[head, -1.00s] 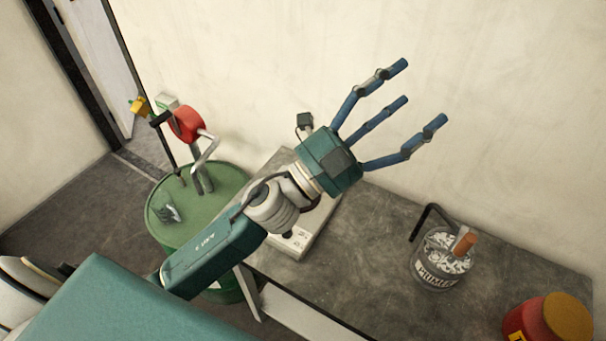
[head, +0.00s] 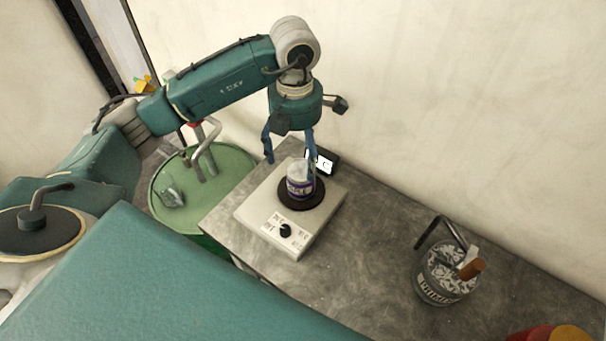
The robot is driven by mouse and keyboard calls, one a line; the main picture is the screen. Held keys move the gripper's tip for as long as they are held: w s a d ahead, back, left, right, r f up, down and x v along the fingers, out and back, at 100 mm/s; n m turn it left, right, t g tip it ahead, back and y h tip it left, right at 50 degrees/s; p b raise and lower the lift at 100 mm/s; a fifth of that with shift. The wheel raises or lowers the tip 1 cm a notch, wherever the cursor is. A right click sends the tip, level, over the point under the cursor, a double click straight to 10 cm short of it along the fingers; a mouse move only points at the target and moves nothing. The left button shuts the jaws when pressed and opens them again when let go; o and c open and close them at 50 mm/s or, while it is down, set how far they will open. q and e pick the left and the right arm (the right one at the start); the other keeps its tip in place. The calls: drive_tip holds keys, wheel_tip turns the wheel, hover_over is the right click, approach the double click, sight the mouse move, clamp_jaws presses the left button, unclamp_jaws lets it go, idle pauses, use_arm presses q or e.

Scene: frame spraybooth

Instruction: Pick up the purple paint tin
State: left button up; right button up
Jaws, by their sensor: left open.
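The purple paint tin (head: 299,188) is a small tin with a white top and a purple and white label. It stands upright on the dark round plate (head: 303,202) of a pale weighing or heating device (head: 262,215) on the bench. My left gripper (head: 290,157) is open and points down just above and behind the tin, with blue fingers on either side of its top. I cannot tell whether a finger touches the tin. The right gripper is not in view.
A grey primer tin (head: 447,272) with a brush in it stands on the bench (head: 365,255) at the right. A red and yellow object (head: 550,334) is at the bottom right. A green drum (head: 222,172) with a pump stands left of the bench. A small display (head: 321,161) sits behind the device.

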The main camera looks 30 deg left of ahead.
sight(297, 169)
use_arm(q)
wheel_tip(297, 169, down, 4)
drive_tip(key=shift+d+f+p, duration=0.15)
drive_tip(key=shift+f+p, duration=0.05)
drive_tip(key=shift+p, duration=0.4)
drive_tip(key=f+p, duration=0.2)
drive_tip(key=f, duration=0.1)
drive_tip(key=f+p, duration=0.1)
drive_tip(key=f, duration=0.1)
drive_tip(key=shift+w+d, duration=0.15)
drive_tip(key=shift+d, duration=0.2)
drive_tip(key=shift+f, duration=0.2)
drive_tip(key=shift+w+r, duration=0.1)
drive_tip(key=c, duration=1.6)
